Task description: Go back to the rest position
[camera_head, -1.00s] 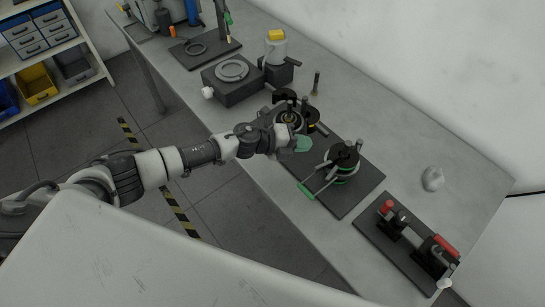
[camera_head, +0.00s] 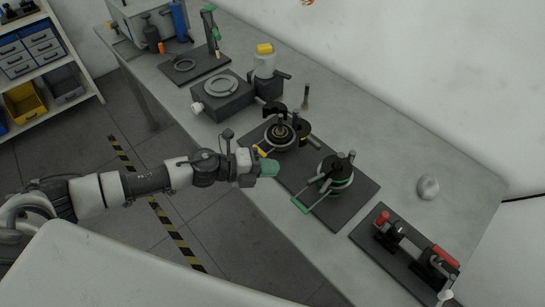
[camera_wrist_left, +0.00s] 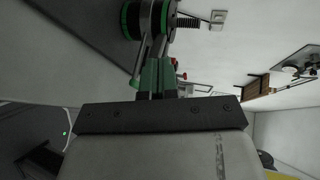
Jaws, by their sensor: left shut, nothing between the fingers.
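My left gripper (camera_head: 268,169) is at the front edge of the workbench (camera_head: 395,140), beside a dark base plate (camera_head: 301,180). Its green fingers are together with nothing between them. They also show shut in the left wrist view (camera_wrist_left: 157,78). One round fixture (camera_head: 279,133) stands on the plate just behind the gripper. A second fixture with green-tipped handles (camera_head: 336,174) stands to its right. The gripper appears apart from both. My right gripper is not in view.
A toggle-clamp fixture with red handles (camera_head: 413,252) is at the bench's right end, near a pale lump (camera_head: 428,187). A grey block with a ring (camera_head: 222,93) and a yellow-capped container (camera_head: 264,62) stand farther back. The floor in front (camera_head: 228,240) is clear.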

